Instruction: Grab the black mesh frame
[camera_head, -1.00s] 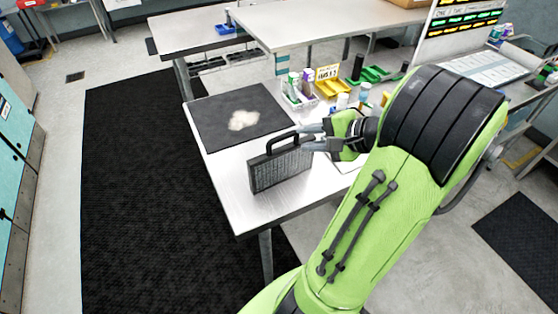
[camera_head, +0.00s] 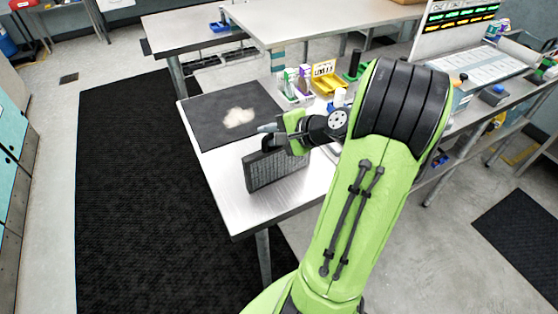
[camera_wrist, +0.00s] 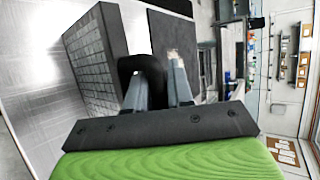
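The black mesh frame (camera_head: 277,171) stands upright on its edge near the front of the metal-topped table (camera_head: 222,178), with an arched black handle on top. It also shows at the upper left of the wrist view (camera_wrist: 90,60). My gripper (camera_head: 268,134) is at the handle, above the frame's top edge. In the wrist view my gripper's (camera_wrist: 157,78) two grey fingers are apart, with the dark handle between or just behind them. I cannot tell whether either finger touches it. The frame rests on the table.
A dark mat (camera_head: 205,125) with a pale patch (camera_head: 239,117) lies behind the frame. Small bottles (camera_head: 304,78) and a yellow bin (camera_head: 327,84) stand at the back. A sloped sign board (camera_head: 453,32) stands at the right. The tabletop left of the frame is clear.

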